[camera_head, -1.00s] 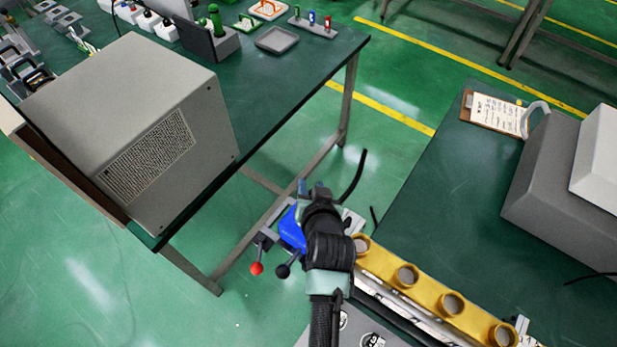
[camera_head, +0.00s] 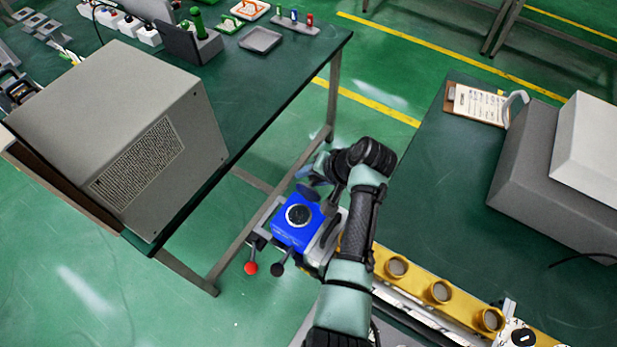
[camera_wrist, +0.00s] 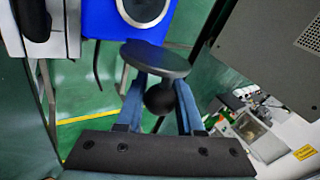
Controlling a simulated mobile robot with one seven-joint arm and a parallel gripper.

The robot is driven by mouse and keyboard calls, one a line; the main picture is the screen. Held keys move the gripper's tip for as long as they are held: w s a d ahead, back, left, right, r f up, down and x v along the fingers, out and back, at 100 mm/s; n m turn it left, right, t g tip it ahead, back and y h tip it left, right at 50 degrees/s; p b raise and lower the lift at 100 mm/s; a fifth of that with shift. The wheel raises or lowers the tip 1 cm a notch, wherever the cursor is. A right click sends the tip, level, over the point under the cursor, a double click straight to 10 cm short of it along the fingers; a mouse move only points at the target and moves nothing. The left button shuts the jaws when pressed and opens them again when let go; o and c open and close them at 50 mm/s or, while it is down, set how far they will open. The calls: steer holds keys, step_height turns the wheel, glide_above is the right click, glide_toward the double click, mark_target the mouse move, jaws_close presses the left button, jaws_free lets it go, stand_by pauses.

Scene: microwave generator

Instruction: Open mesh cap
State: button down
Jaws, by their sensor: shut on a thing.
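A blue box (camera_head: 293,236) with a round, silver-rimmed opening (camera_head: 299,215) on its top stands at the middle of the head view. Its blue face (camera_wrist: 105,20) and part of the ringed opening (camera_wrist: 143,8) show at the top of the wrist view. A dark round cap (camera_wrist: 157,59) is off the opening, beyond it in the head view. My gripper (camera_wrist: 160,82) is shut on the cap, with its blue fingers behind the disc and a dark ball between them. The fingertips' contact is partly hidden by the disc.
Two levers with a red knob (camera_head: 250,268) and a black knob (camera_head: 277,269) stick out before the box. A yellow rail (camera_head: 417,283) with round holders runs right. A large grey cabinet (camera_head: 115,130) stands on the left table.

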steer(key=shift+f, duration=0.1)
stand_by(0.3)
steer(key=c, duration=0.5)
jaws_free()
steer(key=shift+c, duration=0.2)
steer(key=v, duration=1.3)
steer(key=shift+w+b, duration=0.2)
steer(key=shift+b, duration=0.25)
steer(key=shift+d, duration=0.15)
